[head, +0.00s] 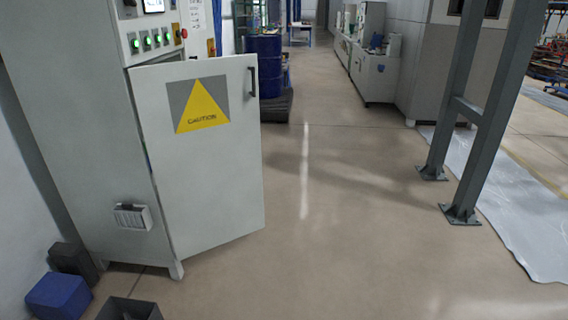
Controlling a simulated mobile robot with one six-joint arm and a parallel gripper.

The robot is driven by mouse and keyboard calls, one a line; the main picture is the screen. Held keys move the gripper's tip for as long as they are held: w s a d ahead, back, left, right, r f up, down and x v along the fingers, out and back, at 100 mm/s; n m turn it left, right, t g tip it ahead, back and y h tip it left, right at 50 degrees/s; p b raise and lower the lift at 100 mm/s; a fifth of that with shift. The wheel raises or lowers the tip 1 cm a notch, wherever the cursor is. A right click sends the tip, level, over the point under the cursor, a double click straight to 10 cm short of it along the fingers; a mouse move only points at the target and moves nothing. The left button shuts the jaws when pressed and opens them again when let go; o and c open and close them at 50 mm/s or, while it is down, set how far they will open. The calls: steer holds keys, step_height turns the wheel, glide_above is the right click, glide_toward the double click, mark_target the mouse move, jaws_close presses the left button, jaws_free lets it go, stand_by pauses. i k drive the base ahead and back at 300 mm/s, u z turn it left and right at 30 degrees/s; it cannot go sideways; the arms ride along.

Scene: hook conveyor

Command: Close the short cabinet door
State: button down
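The short cabinet door (215,180) is white with a yellow CAUTION triangle (203,107) on a grey square. It stands open, hinged at its left edge on the white cabinet (90,150) and swung out over the floor to the right. A dark vertical handle (252,82) is near its upper right corner. Green-lit buttons (151,40) and a small screen are on the panel above the door. The inside of the cabinet is hidden behind the door. My gripper is not in the head view.
A blue box (58,296) and dark bins (128,309) lie on the floor at lower left. A blue drum (264,66) stands behind the door. Grey steel posts (490,110) stand at right. The floor (330,240) between is clear.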

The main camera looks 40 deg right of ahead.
mark_target(200, 122)
steer(key=z, duration=0.35)
steer(key=i, duration=1.4)
steer(key=u, duration=0.55)
steer(key=i, duration=0.35)
steer(key=u, duration=0.1)
steer(key=k, duration=0.9)
steer(key=u, duration=0.4)
steer(key=i, duration=0.15)
steer(key=z, duration=0.3)
